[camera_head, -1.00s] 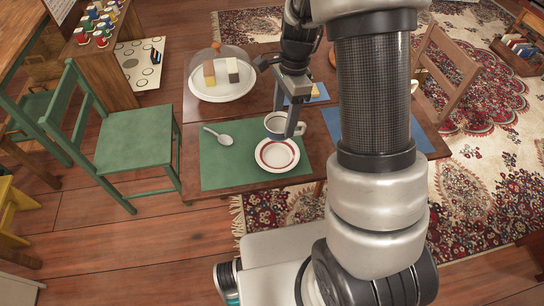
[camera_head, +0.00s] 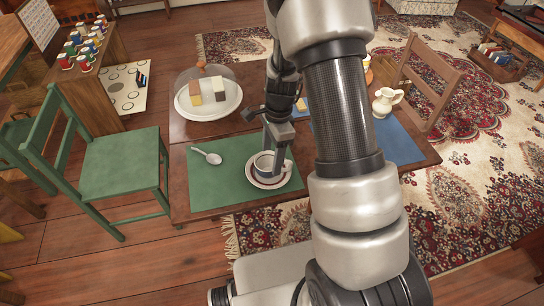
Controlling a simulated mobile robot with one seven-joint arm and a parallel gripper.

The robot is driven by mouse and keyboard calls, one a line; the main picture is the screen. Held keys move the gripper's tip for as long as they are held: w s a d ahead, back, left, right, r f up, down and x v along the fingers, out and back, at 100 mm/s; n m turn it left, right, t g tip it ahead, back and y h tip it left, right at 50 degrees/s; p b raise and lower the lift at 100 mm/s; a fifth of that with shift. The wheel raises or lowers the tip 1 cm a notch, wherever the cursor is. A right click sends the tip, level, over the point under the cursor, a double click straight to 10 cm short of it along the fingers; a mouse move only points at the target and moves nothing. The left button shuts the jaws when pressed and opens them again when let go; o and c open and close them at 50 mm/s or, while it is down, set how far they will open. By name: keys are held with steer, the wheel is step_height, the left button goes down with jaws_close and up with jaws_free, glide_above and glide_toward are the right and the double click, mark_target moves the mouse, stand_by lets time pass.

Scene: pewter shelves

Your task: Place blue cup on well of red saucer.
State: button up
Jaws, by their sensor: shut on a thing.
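The blue cup (camera_head: 263,166), whitish with a dark blue rim, appears upright over the middle of the red saucer. The red saucer (camera_head: 286,183) is white with a red ring and lies on the green mat; the cup hides most of its well. I cannot tell whether the cup's base touches the saucer or is slightly above it. My gripper (camera_head: 277,161) points down at the cup and is shut on it at its upper right side. The fingers partly cover the cup.
A spoon (camera_head: 207,156) lies on the green mat (camera_head: 220,190) left of the saucer. A domed plate with blocks (camera_head: 208,98) stands behind. A white pitcher (camera_head: 385,103) stands at right by the blue mat (camera_head: 398,143). A green chair (camera_head: 118,163) is at left.

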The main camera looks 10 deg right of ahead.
steer(key=o, duration=1.2)
steer(key=shift+f, duration=0.1)
steer(key=shift+o, duration=0.2)
